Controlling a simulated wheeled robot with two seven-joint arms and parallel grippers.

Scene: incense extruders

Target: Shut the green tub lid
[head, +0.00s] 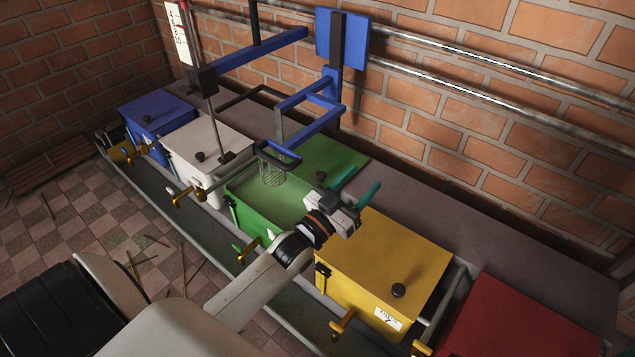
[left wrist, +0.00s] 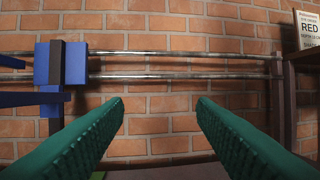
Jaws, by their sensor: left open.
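The green tub (head: 258,212) stands in the row between the white and yellow tubs. Its green lid (head: 340,156) shows toward the wall side, with a dark knob (head: 320,175) on it. The front part looks uncovered, but I cannot tell the lid's exact angle. My left gripper (head: 356,183) is above the tub's right side, close to the knob in the picture; I see no contact. In the left wrist view its green fingers (left wrist: 160,115) are wide apart and empty, pointing at the brick wall. My right gripper is not in view.
A blue frame (head: 318,112) with a wire basket (head: 273,172) hangs over the green tub. The yellow tub (head: 365,255) is to the right, then a red one (head: 520,325). White (head: 215,140) and blue (head: 160,110) tubs are left. Pipes (head: 470,95) run along the wall.

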